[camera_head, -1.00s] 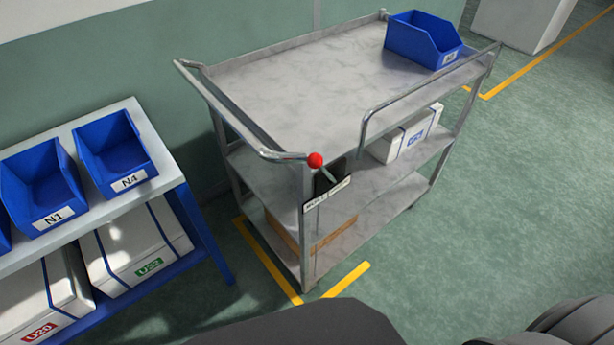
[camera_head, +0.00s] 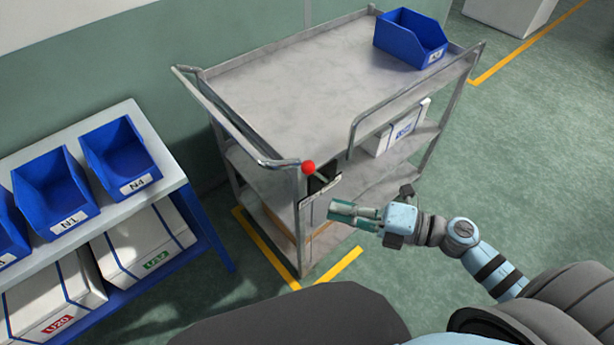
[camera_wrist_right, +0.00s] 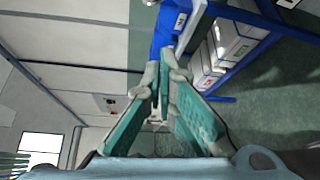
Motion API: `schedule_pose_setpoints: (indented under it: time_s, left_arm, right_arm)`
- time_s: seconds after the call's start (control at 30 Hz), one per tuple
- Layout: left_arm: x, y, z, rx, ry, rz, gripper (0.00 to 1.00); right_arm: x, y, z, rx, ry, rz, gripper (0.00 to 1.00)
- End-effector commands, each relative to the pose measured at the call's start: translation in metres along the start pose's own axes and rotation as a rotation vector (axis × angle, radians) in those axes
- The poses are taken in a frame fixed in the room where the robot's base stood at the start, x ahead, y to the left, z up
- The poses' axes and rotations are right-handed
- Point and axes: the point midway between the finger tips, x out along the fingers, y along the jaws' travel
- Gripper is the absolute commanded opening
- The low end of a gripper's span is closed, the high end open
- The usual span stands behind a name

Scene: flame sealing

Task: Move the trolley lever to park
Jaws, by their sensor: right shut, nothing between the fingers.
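The trolley (camera_head: 285,85) is a grey metal three-shelf cart standing by the wall in the head view. Its lever has a red ball knob (camera_head: 308,167) at the near corner post, beside a dark plate with a label (camera_head: 320,190). My right gripper (camera_head: 332,209) is shut and empty, a little to the right of and below the knob, apart from it. In the right wrist view its green-padded fingers (camera_wrist_right: 158,118) point toward the blue rack; the knob is not clearly seen there. My left gripper is not in view.
A blue bin (camera_head: 410,38) stands on the trolley's top shelf, and a white box (camera_head: 403,128) on the middle shelf. A rack (camera_head: 190,215) with blue bins and white boxes stands at left. Yellow lines (camera_head: 345,268) mark the floor. The floor at right is open.

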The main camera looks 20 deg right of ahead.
Motion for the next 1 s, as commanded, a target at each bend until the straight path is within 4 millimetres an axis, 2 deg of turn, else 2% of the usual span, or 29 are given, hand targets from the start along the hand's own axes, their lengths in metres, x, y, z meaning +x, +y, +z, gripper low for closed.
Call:
schedule_pose_setpoints:
  time_s: [0.23, 0.37, 0.47, 0.83, 1.0]
  left_arm:
    - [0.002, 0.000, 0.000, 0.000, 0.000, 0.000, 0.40]
    - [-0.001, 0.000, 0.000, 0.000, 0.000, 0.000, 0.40]
    - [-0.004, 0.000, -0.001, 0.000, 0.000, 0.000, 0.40]
    - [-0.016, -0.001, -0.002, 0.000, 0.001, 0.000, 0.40]
    - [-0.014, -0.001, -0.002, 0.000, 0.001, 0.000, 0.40]
  right_arm:
    - [0.001, -0.002, 0.000, 0.004, -0.004, 0.001, 0.00]
    - [0.009, -0.001, 0.001, 0.003, -0.006, 0.004, 0.00]
    - [0.023, 0.000, 0.002, 0.005, -0.008, 0.006, 0.00]
    - [0.103, 0.001, 0.002, 0.009, -0.007, 0.005, 0.00]
    - [0.091, -0.003, 0.028, 0.005, -0.006, -0.001, 0.00]
